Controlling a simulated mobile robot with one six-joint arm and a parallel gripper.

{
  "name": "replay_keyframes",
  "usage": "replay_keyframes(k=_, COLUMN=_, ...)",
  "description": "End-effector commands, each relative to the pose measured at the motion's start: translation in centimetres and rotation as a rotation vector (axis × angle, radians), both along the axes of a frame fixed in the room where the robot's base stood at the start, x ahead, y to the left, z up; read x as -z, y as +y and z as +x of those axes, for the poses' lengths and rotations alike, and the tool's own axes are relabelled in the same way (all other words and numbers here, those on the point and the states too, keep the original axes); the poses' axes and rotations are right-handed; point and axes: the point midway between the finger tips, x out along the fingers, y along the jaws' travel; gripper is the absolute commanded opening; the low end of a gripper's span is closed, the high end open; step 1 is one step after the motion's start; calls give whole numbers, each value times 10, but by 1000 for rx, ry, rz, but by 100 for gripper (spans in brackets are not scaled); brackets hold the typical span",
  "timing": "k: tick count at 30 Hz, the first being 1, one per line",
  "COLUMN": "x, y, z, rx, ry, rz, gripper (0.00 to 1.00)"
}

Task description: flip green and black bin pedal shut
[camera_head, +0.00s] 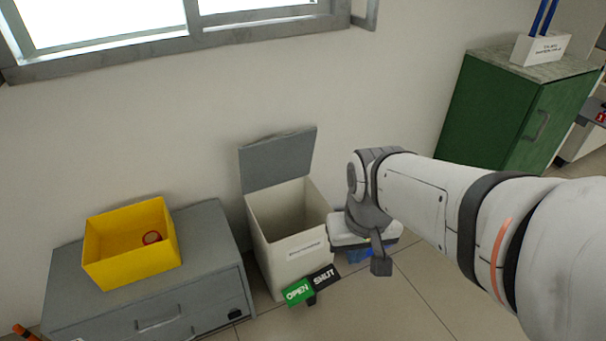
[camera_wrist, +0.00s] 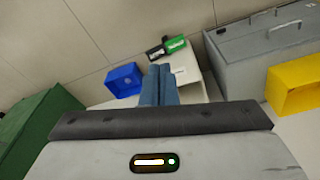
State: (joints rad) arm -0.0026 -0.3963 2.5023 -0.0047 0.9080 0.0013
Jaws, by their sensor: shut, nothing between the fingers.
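The white bin (camera_head: 285,252) stands on the floor against the wall, its grey lid (camera_head: 277,160) raised open. At its front foot is a rocker pedal with a green half (camera_head: 297,291) marked OPEN and a black half (camera_head: 324,279) marked SHUT. In the wrist view the green half (camera_wrist: 176,43) is right of the black half (camera_wrist: 156,52). My gripper (camera_wrist: 160,68) is shut and empty, its blue fingers side by side in front of the bin (camera_wrist: 187,72), apart from the pedal in the picture. In the head view my wrist is right of the bin; the fingertips are hidden.
A grey drawer cabinet (camera_head: 205,235) with a yellow box (camera_head: 130,268) on top stands left of the bin. A blue container (camera_wrist: 123,80) sits on the other side. A green cabinet (camera_head: 490,115) is at the right. The floor before the pedal is clear.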

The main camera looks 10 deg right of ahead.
Motion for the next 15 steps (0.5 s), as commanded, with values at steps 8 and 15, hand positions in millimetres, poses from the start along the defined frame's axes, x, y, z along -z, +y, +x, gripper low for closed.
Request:
replay_keyframes(k=8, x=11, y=-16, z=26, rx=5, ry=15, rz=-30, gripper=0)
replay_keyframes(k=15, x=60, y=-31, z=109, rx=-18, ry=40, rz=-118, gripper=0)
